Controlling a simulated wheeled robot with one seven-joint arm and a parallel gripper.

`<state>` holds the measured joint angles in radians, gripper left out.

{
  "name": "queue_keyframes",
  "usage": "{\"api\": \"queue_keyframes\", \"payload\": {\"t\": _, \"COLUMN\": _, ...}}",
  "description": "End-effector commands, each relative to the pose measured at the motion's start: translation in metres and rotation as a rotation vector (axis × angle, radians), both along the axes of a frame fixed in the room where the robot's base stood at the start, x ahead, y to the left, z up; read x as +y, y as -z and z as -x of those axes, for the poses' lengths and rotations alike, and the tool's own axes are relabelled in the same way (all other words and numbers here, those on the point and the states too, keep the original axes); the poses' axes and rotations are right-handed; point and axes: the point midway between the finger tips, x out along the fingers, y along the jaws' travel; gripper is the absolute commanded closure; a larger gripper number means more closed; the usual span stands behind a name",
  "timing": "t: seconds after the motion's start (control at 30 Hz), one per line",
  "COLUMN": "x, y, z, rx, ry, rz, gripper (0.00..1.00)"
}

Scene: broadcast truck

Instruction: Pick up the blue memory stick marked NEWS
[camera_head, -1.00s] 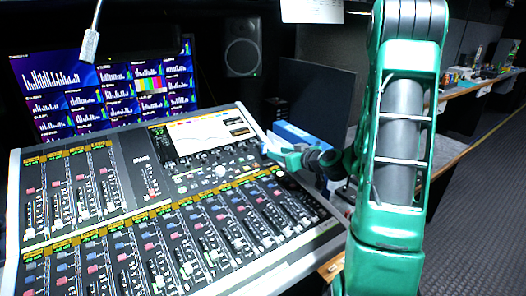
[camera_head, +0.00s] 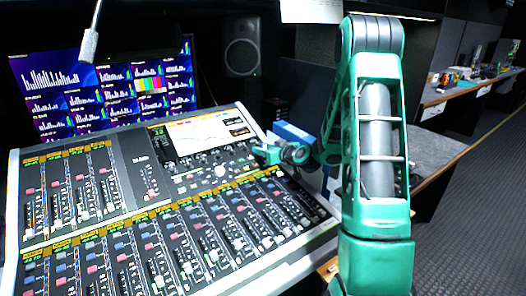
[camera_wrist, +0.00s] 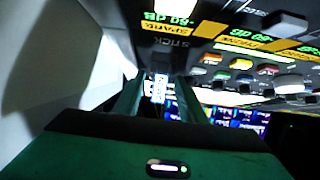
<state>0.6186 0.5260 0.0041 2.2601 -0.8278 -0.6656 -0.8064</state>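In the wrist view a small upright blue piece with a pale label (camera_wrist: 159,88) shows between the fingertips of my gripper (camera_wrist: 161,82). It looks like the memory stick, but its lettering is too small to read. The two green fingers stand apart, with dark gaps on both sides of the piece. In the head view my gripper (camera_head: 262,154) is low over the upper right edge of the mixing console (camera_head: 128,183), pointing left. I cannot make out the stick there.
Lit monitors (camera_head: 60,82) stand behind the console. A blue box-like thing (camera_head: 292,133) lies just behind my gripper. A gooseneck microphone (camera_head: 89,44) hangs at the upper left. A long desk with small items (camera_head: 462,82) runs along the right.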

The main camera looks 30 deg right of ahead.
Motion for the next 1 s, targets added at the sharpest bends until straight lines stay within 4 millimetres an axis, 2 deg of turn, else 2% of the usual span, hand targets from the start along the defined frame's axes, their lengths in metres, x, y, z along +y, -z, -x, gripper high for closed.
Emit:
{"api": "queue_keyframes", "payload": {"t": 0.23, "x": 0.0, "y": 0.001, "z": -0.001, "rx": 0.0, "ry": 0.0, "rz": 0.0, "gripper": 0.62}}
{"api": "queue_keyframes", "payload": {"t": 0.4, "x": 0.0, "y": 0.001, "z": -0.001, "rx": 0.0, "ry": 0.0, "rz": 0.0, "gripper": 1.0}}
{"api": "queue_keyframes", "payload": {"t": 0.77, "x": 0.0, "y": -0.003, "z": -0.001, "rx": -0.001, "ry": -0.001, "rz": 0.001, "gripper": 1.0}}
{"api": "queue_keyframes", "payload": {"t": 0.87, "x": 0.001, "y": -0.012, "z": -0.001, "rx": -0.002, "ry": -0.003, "rz": 0.001, "gripper": 1.0}}
{"api": "queue_keyframes", "payload": {"t": 1.0, "x": 0.001, "y": -0.035, "z": -0.001, "rx": -0.004, "ry": -0.002, "rz": 0.003, "gripper": 1.0}}
